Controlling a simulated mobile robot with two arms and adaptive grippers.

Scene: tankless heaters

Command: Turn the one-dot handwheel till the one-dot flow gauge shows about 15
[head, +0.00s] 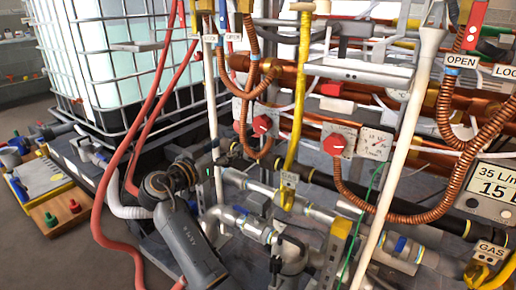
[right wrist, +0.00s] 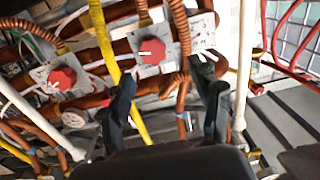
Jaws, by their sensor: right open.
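In the head view, a red handwheel (head: 262,125) sits on a pale plate near the middle. Another red handwheel (head: 334,144) is to its right, beside a round white gauge (head: 374,143). Dots and the gauge reading are too small to make out, so I cannot tell which wheel is the one-dot one. My right gripper (head: 212,160) is low and left of the wheels. In the right wrist view, its two dark fingers (right wrist: 165,77) are spread and empty, with one red wheel (right wrist: 152,51) beyond the gap and another (right wrist: 62,77) to the left. My left gripper is not in view.
Copper pipes and ribbed hoses (head: 351,197) crowd around the wheels. A yellow gas pipe (head: 299,90) and a white pole (head: 404,140) stand in front. A caged white tank (head: 125,62) and red hoses (head: 98,205) are at the left.

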